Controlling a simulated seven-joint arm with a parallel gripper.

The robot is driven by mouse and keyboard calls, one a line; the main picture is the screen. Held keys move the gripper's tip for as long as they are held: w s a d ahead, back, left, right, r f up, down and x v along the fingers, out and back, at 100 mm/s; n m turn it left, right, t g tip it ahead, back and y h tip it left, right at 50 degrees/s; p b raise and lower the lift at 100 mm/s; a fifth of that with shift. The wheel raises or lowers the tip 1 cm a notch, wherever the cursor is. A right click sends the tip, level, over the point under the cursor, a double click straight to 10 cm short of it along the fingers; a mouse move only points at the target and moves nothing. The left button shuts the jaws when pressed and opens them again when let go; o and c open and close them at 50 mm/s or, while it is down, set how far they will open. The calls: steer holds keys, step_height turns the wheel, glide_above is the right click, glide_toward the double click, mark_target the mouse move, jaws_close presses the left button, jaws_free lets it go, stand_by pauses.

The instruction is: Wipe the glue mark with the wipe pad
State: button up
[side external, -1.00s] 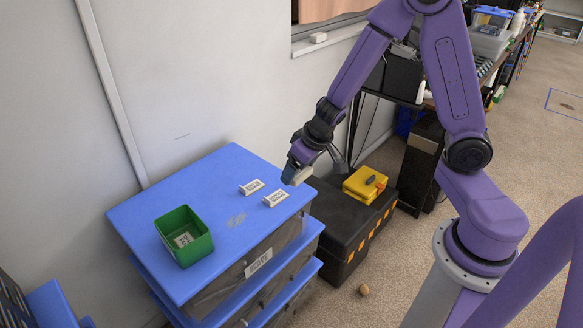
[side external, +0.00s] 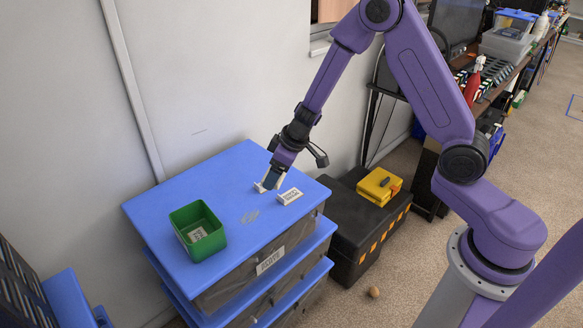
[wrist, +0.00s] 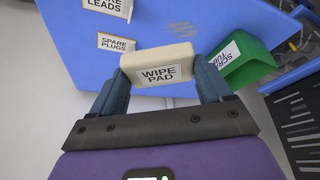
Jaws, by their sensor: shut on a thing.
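My gripper (side external: 270,181) is shut on the wipe pad (wrist: 158,66), a cream block with a printed label, held between both fingers in the wrist view. In the side view my gripper is over the blue cabinet top (side external: 175,197), in front of one of two small white labelled pieces, which it partly hides. The glue mark (side external: 250,216) is a faint greyish patch on the blue top, nearer the camera and left of my gripper. The pad is apart from it.
A white labelled piece (side external: 290,196) lies right of my gripper. A black case (side external: 345,228) with a yellow box (side external: 379,187) stands beside the cabinet.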

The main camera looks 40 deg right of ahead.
mark_target(266, 174)
steer(key=shift+w+a+f+n+y, duration=0.3)
steer(key=shift+w+a+f+n, duration=0.65)
steer(key=shift+w+f, duration=0.2)
steer(key=shift+n+g, duration=0.5)
steer(key=shift+n, duration=0.25)
steer(key=shift+s+d+f+x, duration=0.1)
steer(key=shift+s+d+x, duration=0.1)
steer(key=shift+x, duration=1.15)
steer(key=shift+s+d+f+x, duration=0.1)
steer(key=shift+s+x, duration=0.05)
steer(key=shift+x, duration=1.2)
steer(key=shift+s+d+f+x, duration=0.1)
steer(key=shift+s+x, duration=0.1)
steer(key=shift+x, duration=1.15)
steer(key=shift+a+f, duration=0.65)
steer(key=shift+f, duration=0.05)
steer(key=shift+c, duration=0.7)
steer(key=shift+a+f, duration=0.15)
steer(key=shift+a, duration=3.45)
steer(key=shift+d, duration=4.3)
step_height(266, 174, up, 8)
